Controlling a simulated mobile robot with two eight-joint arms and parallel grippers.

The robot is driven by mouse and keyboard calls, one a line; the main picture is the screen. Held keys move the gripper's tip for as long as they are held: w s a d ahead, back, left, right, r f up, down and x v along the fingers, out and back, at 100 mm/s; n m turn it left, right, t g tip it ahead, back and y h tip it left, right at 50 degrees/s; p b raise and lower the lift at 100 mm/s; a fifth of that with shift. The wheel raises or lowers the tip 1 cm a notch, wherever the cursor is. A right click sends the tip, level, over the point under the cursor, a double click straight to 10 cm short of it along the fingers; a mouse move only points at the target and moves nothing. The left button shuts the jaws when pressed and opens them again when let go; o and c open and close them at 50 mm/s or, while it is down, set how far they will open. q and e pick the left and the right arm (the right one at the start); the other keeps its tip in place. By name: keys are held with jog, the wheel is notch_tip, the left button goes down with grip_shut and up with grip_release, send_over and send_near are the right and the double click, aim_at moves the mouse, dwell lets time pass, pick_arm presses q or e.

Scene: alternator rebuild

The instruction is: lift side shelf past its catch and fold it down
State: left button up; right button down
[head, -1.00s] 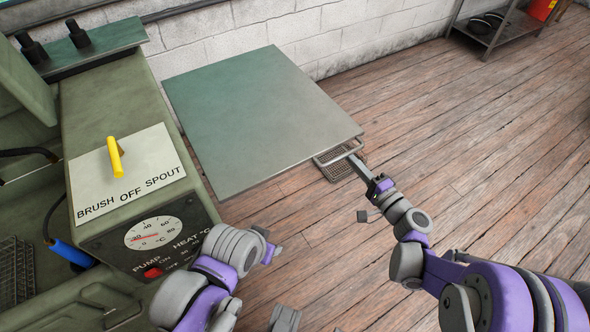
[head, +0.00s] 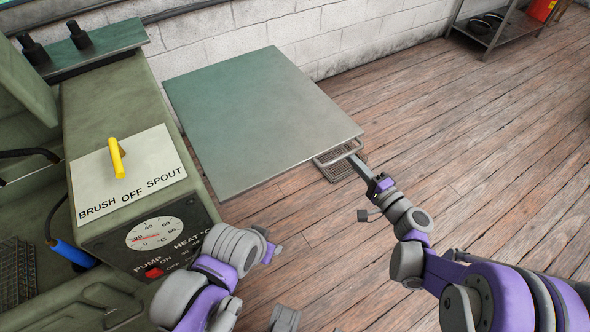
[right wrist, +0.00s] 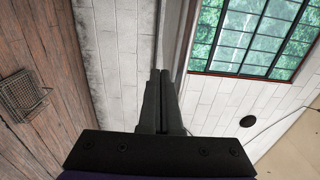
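The side shelf (head: 265,115) is a flat green-grey panel standing out level from the right side of the green machine. The catch is not visible. My left gripper (head: 272,252) is low beside the machine's front corner, apart from the shelf; its fingers are too unclear to read.
The green machine (head: 115,95) has a label plate with a yellow handle (head: 117,158) and a gauge panel. A wire basket (head: 345,172) is below the shelf's near corner. A white block wall (head: 330,35) stands behind.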

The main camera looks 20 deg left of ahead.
pick_arm(q)
jog(key=shift+r+p, duration=2.55)
jog(key=shift+r, duration=0.2)
pick_arm(e)
jog(key=shift+r, duration=3.95)
pick_arm(q)
notch_tip(320, 180, down, 10)
jog(key=b, duration=0.9)
pick_arm(e)
notch_tip(320, 180, down, 12)
jog(key=shift+s+a, duration=0.2)
pick_arm(q)
jog(key=shift+w+f, duration=0.1)
